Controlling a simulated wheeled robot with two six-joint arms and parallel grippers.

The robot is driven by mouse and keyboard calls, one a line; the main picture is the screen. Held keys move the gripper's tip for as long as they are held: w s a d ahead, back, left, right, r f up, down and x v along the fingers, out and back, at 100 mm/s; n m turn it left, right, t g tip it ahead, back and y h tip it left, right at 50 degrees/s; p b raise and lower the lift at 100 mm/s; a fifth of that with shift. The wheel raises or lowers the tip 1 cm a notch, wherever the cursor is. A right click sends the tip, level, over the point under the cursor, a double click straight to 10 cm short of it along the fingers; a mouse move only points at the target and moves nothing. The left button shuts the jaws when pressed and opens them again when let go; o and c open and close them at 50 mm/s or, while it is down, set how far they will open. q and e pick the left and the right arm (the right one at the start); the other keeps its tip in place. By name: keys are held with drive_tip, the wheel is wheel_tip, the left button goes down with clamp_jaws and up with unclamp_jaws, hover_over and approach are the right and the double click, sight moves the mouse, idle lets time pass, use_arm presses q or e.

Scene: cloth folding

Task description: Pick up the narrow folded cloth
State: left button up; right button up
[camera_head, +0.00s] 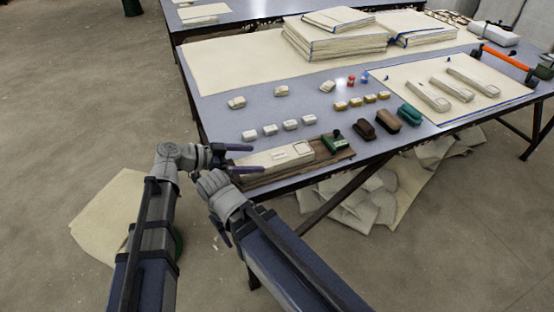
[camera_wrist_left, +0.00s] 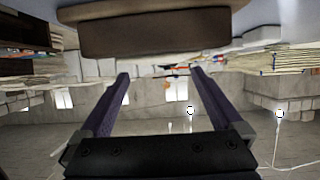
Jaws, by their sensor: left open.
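The narrow folded cloth (camera_head: 280,158) is a long cream strip lying on a brown wooden board (camera_head: 320,158) at the table's front left edge. My left gripper (camera_head: 250,159) is open, its two dark purple fingers pointing right at the cloth's left end. In the left wrist view, which looks upside down, the open fingers (camera_wrist_left: 160,75) have nothing between them; a shaded brown block, probably the cloth's end (camera_wrist_left: 155,35), lies beyond the tips. My right gripper (camera_head: 222,230) is below and in front of the table edge, partly hidden by its own wrist; its jaws are unclear.
A dark green-handled tool (camera_head: 334,140) stands on the board's right end. Small pale blocks (camera_head: 270,130) line up behind it; brown brushes (camera_head: 384,119) lie to the right. Stacked cloths (camera_head: 335,40) fill the table's back. Loose cloth (camera_head: 350,195) lies beneath the table.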

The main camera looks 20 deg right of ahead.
sight(269, 158)
use_arm(q)
drive_tip(key=shift+b+x, duration=1.05)
drive_tip(key=shift+x, duration=2.1)
drive_tip(key=shift+w+d+f, duration=0.1)
drive_tip(key=shift+d, duration=0.35)
drive_tip(key=shift+c, duration=0.2)
drive_tip(key=c, duration=1.3)
drive_tip(key=shift+r+p, duration=0.5)
drive_tip(key=shift+r, duration=0.1)
wheel_tip(269, 158, up, 3)
drive_tip(key=p, duration=0.3)
drive_tip(key=s+a, duration=0.1)
drive_tip(key=a, duration=3.1)
wheel_tip(269, 158, up, 22)
drive_tip(key=p, duration=2.1)
drive_tip(key=shift+f+p, duration=0.2)
drive_tip(key=shift+p, duration=0.1)
